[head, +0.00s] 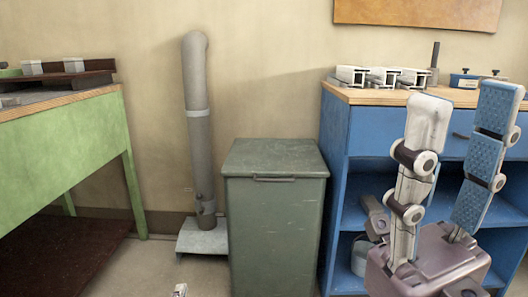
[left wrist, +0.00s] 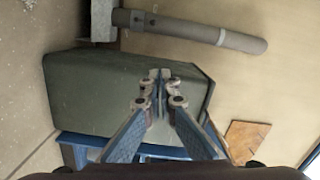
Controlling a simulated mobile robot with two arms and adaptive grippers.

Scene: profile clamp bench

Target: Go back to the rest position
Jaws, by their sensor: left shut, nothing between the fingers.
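My left gripper (left wrist: 160,75) is shut and empty in the left wrist view, its fingertips together in front of the grey-green cabinet (left wrist: 95,95). In the head view only a small tip of the left gripper (head: 180,290) shows at the bottom edge. My right gripper (head: 464,100) is large at the right of the head view. Its two fingers point up and stand apart, with nothing between them. It is in front of the blue bench (head: 375,130) and hides part of it.
The cabinet (head: 275,205) stands mid-view beside a grey pipe (head: 196,100) on a stand. A green table (head: 70,145) with a dark part on top is at the left. White profile pieces (head: 385,77) lie on the blue bench. Open floor shows between table and cabinet.

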